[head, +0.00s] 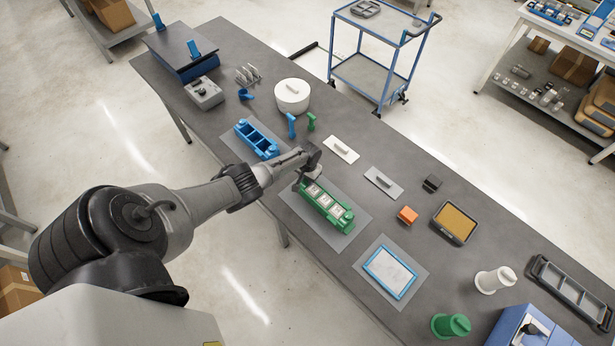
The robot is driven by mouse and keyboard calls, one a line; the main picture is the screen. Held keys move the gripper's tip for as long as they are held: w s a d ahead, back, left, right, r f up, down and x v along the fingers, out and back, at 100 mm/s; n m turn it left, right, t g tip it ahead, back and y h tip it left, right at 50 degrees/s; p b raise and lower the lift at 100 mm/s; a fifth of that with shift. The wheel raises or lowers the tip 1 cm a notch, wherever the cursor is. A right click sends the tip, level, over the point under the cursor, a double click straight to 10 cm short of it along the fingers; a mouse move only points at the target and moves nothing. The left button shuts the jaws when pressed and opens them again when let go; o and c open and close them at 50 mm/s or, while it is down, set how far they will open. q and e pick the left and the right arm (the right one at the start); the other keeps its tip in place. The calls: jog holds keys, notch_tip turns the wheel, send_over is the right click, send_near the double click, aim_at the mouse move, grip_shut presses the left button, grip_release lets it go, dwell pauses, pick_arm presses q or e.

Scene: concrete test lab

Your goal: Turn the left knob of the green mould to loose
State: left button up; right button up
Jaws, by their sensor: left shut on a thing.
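The green mould (325,208) lies on a grey mat on the table, with several pale square compartments along its top. My left gripper (306,176) is over the left end of the mould and shut on the left knob there. The gripper hides that knob, so I cannot see which way it is turned. A green knob at the mould's right end (346,221) is in the open. My right gripper is not in view.
A blue mould (257,139) lies on its own mat to the upper left. A blue and a green upright tool (311,121), a white round pot (292,96) and white trowels (341,149) are behind. An orange block (408,215) and a blue-framed tray (390,272) are to the right.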

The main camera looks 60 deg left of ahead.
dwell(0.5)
pick_arm(q)
jog(key=o, duration=0.9)
jog(key=shift+o, duration=0.2)
jog(key=shift+r, duration=0.1)
jog(key=shift+r, duration=0.25)
notch_tip(320, 180, up, 13)
jog(key=p, duration=0.3)
